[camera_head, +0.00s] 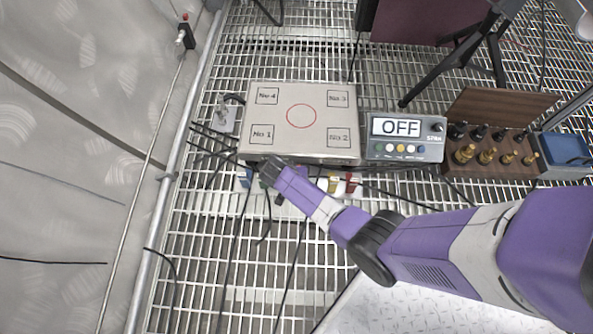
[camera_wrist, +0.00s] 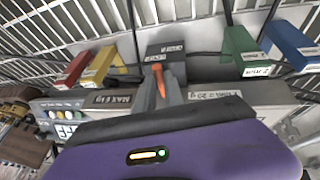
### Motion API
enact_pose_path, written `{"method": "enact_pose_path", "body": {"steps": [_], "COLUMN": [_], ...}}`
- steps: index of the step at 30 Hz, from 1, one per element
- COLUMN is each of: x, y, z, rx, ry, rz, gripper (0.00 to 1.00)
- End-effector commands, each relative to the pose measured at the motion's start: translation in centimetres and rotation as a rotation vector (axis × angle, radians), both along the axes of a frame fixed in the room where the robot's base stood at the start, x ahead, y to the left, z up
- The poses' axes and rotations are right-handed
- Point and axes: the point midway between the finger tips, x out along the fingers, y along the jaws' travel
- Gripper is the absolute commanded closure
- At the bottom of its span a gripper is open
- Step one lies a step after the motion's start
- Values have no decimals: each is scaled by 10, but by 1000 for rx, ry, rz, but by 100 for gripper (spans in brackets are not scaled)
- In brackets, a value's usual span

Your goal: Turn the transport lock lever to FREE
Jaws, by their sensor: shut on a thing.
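In the wrist view the transport lock lever is a small orange bar (camera_wrist: 161,79) in front of a dark block (camera_wrist: 168,50). The block carries two small pale labels that appear upside down; I cannot read them surely. My gripper (camera_wrist: 160,92) is shut on the lever, with its grey fingers on either side of the orange part. The lever points roughly along the picture's upright, tilted slightly. In the head view my gripper (camera_head: 266,171) is at the near edge of the scale's flat plate (camera_head: 285,95), and it hides the lever.
A display box (camera_head: 402,138) reading OFF stands right of the plate. A wooden rack (camera_head: 487,157) of brass weights is farther right. Labelled red (camera_wrist: 72,70), yellow (camera_wrist: 103,66), green (camera_wrist: 240,50) and blue (camera_wrist: 290,42) blocks flank the lever. Cables cross the grating.

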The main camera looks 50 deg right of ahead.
Motion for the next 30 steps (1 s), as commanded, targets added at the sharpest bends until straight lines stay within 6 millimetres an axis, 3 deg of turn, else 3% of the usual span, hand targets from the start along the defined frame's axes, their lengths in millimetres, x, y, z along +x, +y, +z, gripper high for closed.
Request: {"method": "enact_pose_path", "body": {"steps": [2,3,6,17,30], "x": [0,0,0,0,-6], "y": [1,1,1,2,28], "z": [-1,-1,-1,4,62], "rx": [3,3,3,1,2], "ry": [0,0,0,0,-1], "rz": [0,0,0,1,3], "gripper": [100,83,65,65,65]}}
